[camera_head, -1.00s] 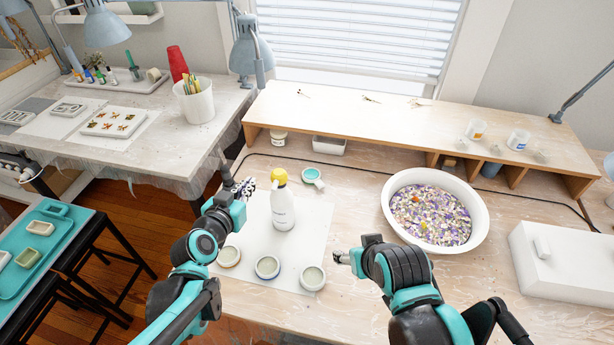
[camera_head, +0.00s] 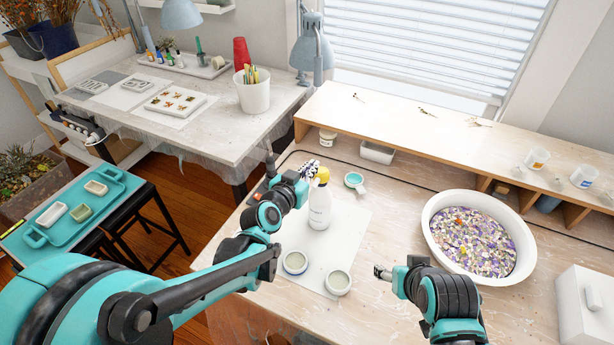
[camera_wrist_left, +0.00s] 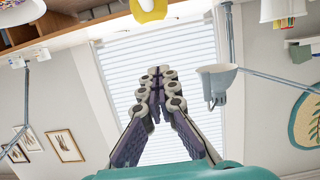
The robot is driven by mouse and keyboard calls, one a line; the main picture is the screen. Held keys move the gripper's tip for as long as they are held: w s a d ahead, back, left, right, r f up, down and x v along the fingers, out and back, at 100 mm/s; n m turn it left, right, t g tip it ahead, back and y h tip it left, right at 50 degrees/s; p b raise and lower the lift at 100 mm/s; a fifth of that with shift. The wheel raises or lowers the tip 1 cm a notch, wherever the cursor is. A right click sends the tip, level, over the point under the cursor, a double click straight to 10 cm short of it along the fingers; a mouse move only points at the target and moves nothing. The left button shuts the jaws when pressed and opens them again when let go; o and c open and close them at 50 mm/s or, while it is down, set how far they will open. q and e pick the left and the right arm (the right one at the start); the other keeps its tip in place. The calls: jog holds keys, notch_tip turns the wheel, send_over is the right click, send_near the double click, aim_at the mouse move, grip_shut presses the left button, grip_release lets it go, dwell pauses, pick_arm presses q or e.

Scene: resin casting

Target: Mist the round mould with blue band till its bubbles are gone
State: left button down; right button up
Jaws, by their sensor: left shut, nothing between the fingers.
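The white spray bottle (camera_head: 320,208) with a yellow head stands upright on the white sheet; its yellow head also seems to show at the top of the left wrist view (camera_wrist_left: 148,8). The round mould with blue band (camera_head: 295,263) sits on the sheet in front of the bottle; bubbles are too small to make out. Another round mould (camera_head: 338,282) sits to its right. My left gripper (camera_head: 309,169) is shut and empty, just left of the bottle's head. My right gripper (camera_head: 381,273) is right of the moulds, over the table; its fingers are too small to read.
A small cup with teal inside (camera_head: 354,180) is behind the bottle. A wooden shelf (camera_head: 420,125) runs along the back.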

pick_arm(q)
jog(key=b, duration=0.2)
send_over(318, 178)
notch_tip(318, 178, down, 2)
jog(key=shift+w+f, duration=0.1)
notch_tip(318, 178, down, 2)
jog(key=shift+f+b, duration=0.1)
jog(key=shift+b, duration=0.2)
jog(key=shift+f, duration=0.4)
